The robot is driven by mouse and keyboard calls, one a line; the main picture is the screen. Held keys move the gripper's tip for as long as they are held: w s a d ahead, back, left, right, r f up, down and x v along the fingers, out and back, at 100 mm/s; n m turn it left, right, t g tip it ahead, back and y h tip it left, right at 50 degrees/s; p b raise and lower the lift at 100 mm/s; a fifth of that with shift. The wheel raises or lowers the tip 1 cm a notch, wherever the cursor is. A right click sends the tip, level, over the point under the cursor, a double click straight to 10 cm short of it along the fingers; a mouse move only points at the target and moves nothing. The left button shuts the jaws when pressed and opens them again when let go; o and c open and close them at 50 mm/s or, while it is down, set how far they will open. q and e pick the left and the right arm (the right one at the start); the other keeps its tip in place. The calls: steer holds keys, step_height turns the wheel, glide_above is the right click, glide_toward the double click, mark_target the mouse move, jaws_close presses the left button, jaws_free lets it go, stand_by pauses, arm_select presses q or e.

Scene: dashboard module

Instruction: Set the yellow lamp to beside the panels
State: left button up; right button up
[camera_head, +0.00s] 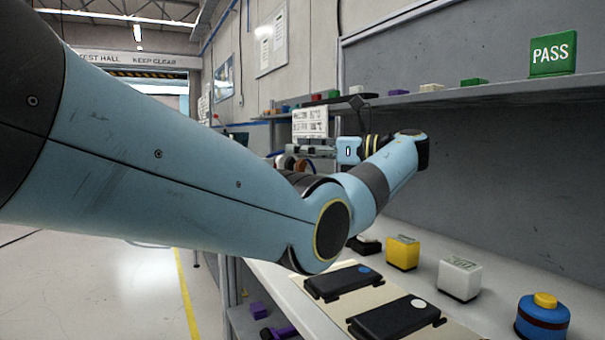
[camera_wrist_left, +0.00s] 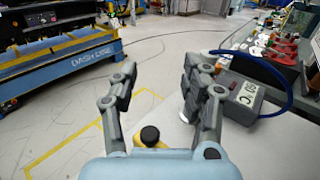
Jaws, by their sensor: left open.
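A yellow block with a dark base (camera_head: 402,252), which looks like the yellow lamp, stands upright on the bench. Two black panels lie in front of it on a tan mat, one with a blue dot (camera_head: 345,281) and one with a white dot (camera_head: 398,317). My left gripper (camera_head: 312,150) is at the far end of the bench, away from the block and partly hidden by my arm. In the left wrist view its two fingers (camera_wrist_left: 160,78) are spread with nothing between them. A yellow object with a black knob (camera_wrist_left: 150,138) shows below them; I cannot tell what it is.
A white block (camera_head: 459,280) and a blue cylinder with a yellow top (camera_head: 543,316) stand right of the yellow block. A shelf (camera_head: 500,93) with a green PASS sign (camera_head: 553,54) runs above. A grey labelled box (camera_wrist_left: 240,97) stands beside the fingers.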

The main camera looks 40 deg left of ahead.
arm_select(q)
steer(key=shift+r, duration=0.75)
